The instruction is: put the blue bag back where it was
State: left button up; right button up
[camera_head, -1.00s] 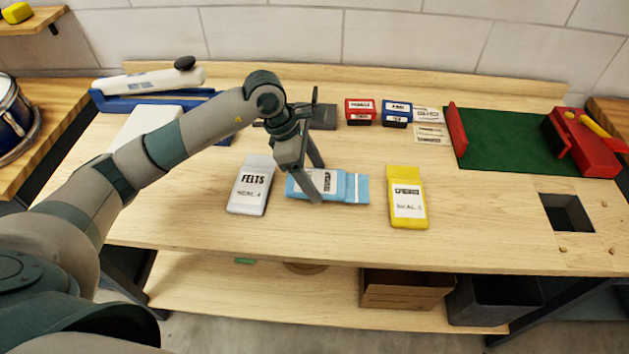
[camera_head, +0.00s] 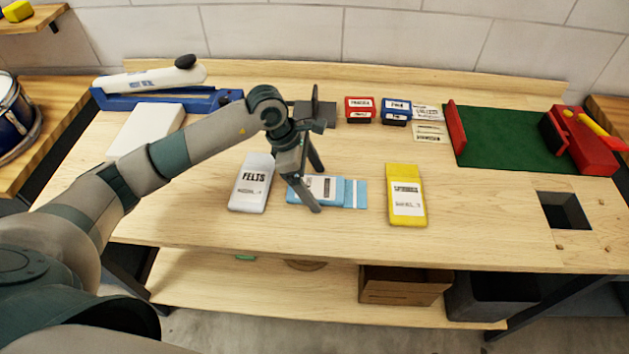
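The blue bag (camera_head: 355,194) lies on its side on the bench, its length running left to right, between the white FELTS bag (camera_head: 251,184) and the yellow bag (camera_head: 405,195). My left gripper (camera_head: 319,192) reaches down over it, with one finger at its far edge and one at its near edge. It looks shut on the bag across its width. The fingers hide part of the bag and its label. Whether the bag's underside touches the bench is hard to tell. My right gripper is not in view.
Behind stand a red box (camera_head: 360,110), a blue box (camera_head: 396,111) and small cards (camera_head: 430,132). A green mat (camera_head: 505,138) with red ends is at the right, near a square hole (camera_head: 565,212). The bench front is clear.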

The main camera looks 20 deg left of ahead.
pick_arm(q)
jog(key=shift+r, duration=0.2)
jog(key=shift+a+r, duration=0.15)
jog(key=b+v, duration=0.4)
jog(key=v, duration=0.7)
jog(key=shift+r, duration=0.2)
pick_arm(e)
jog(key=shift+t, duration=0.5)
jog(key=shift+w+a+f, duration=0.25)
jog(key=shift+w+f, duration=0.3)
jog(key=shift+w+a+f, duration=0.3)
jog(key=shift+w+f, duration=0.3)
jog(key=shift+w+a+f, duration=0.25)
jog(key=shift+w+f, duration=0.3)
pick_arm(q)
jog(key=shift+s+a, duration=0.1)
